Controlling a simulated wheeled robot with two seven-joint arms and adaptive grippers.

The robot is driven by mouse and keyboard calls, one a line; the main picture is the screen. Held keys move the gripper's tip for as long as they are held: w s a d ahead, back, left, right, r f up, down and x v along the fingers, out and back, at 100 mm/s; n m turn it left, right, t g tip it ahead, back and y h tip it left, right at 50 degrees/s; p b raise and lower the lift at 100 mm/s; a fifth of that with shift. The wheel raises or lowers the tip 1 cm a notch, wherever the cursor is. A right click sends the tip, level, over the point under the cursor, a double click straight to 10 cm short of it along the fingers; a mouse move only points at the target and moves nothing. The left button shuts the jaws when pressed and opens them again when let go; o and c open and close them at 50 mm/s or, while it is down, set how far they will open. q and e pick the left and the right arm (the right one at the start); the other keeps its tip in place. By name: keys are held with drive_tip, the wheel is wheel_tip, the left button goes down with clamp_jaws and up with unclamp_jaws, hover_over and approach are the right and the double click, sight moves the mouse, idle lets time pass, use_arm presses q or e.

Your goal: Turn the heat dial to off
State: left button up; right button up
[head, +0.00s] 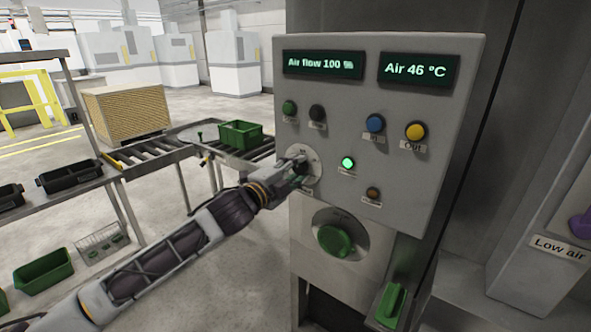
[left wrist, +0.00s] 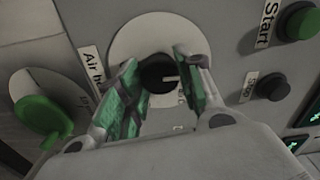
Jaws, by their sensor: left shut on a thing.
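The heat dial is a black knob (left wrist: 156,73) on a round pale plate (head: 313,158), on the grey control panel. Its label in the left wrist view begins "Air h"; the rest is hidden. A white mark shows on the knob's right side in that view. My left gripper (head: 298,173) has its green-padded fingers on both sides of the knob and is shut on it; its fingertips also show in the left wrist view (left wrist: 160,80). In the head view the gripper covers much of the dial. My right gripper is not in view.
Displays read "Air flow 100 %" (head: 323,64) and "Air 46 °C" (head: 418,69). Several buttons and a lit green lamp (head: 348,163) surround the dial. A large green knob (head: 335,241) sits below. A roller conveyor with a green crate (head: 240,134) stands at left.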

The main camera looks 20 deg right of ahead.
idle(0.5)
use_arm(q)
drive_tip(key=o, duration=1)
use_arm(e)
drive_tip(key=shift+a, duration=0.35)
use_arm(q)
drive_tip(key=shift+o, duration=0.2)
drive_tip(key=v, duration=1.2)
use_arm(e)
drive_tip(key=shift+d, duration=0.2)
use_arm(q)
drive_tip(key=shift+n, duration=0.5)
